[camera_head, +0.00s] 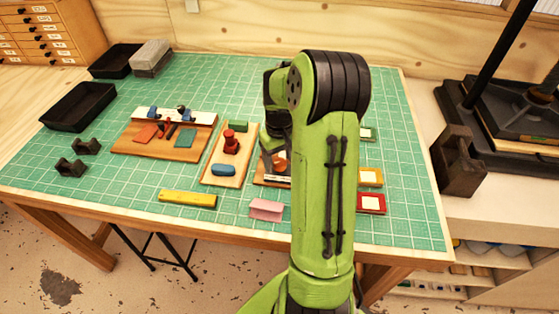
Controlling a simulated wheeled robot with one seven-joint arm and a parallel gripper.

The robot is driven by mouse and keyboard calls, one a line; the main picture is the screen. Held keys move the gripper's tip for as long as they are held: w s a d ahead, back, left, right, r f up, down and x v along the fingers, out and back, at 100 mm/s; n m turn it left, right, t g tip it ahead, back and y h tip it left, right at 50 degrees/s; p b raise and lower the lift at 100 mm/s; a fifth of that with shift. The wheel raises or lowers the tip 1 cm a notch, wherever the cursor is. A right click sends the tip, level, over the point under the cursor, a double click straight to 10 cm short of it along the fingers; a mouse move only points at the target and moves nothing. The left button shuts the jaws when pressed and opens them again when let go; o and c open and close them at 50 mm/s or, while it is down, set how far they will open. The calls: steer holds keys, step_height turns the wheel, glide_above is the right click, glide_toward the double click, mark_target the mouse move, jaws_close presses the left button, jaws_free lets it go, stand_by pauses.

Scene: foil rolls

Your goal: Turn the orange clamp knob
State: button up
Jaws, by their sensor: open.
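An orange, rounded part (281,161), which looks like the clamp knob, shows beside my green arm on a small wooden board (260,181). My arm hides its right side and most of that board. My gripper (271,156) points down over this board, close to the orange part. Only its grey left side shows. It is open, with nothing seen between its jaws. I cannot tell whether it touches the knob.
To the left stand a board with a red post (232,143) and a board with coloured pieces (160,152). A yellow bar (188,198) and a pink folded piece (266,209) lie in front. Black trays (78,106) stand at left.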

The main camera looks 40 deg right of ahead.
steer(key=shift+f, duration=0.2)
steer(key=c, duration=1.1)
steer(key=shift+o, duration=0.2)
steer(key=shift+r, duration=0.1)
